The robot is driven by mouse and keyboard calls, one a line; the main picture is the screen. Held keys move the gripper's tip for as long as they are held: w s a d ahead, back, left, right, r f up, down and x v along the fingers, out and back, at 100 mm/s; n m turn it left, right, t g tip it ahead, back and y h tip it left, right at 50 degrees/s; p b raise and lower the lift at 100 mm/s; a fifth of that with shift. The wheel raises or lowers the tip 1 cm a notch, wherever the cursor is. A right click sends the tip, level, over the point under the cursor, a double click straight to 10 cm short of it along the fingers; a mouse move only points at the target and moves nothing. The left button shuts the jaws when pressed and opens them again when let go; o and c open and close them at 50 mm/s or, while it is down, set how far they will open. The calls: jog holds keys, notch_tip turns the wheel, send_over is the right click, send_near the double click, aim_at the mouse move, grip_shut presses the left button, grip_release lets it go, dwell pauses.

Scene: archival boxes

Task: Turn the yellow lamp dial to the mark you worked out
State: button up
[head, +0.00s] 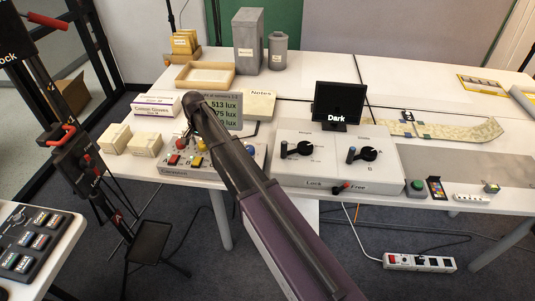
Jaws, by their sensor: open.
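The control console (176,172) stands at the table's front edge, left of centre. A small yellow knob (201,146) shows on it just left of my arm; its pointer and scale marks are too small to read. A red knob (182,142) is beside it, with red and yellow buttons in front. A green-lit display (223,111) behind reads 513 lux, then two values partly covered by my arm. My arm crosses the console. My gripper (188,130) is a dark shape at its far end, above the knobs, apparently open and empty; its fingers are mostly hidden.
A white box with two black dials (337,158) and a Lock/Free lever stands right, below a screen reading Dark (339,103). Small cream boxes (145,143) lie left. Grey boxes (249,40) and a wooden tray (205,76) stand behind. The right tabletop has free room.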

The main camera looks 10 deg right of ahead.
aim_at(202, 143)
jog(key=m, duration=1)
jog(key=shift+m, duration=0.4)
notch_tip(202, 143, up, 14)
jog(key=p, duration=1.4)
jog(key=s+d+f+n+b, duration=0.1)
jog(key=s+d+n, duration=0.6)
jog(key=s+d, duration=0.3)
jog(key=s+d+f+n+b, duration=0.2)
jog(key=s+d+n, duration=0.4)
jog(key=s+d, duration=0.4)
jog(key=shift+s+d+f+n, duration=0.15)
jog(key=shift+s+f+n, duration=0.1)
jog(key=shift+s+n, duration=0.25)
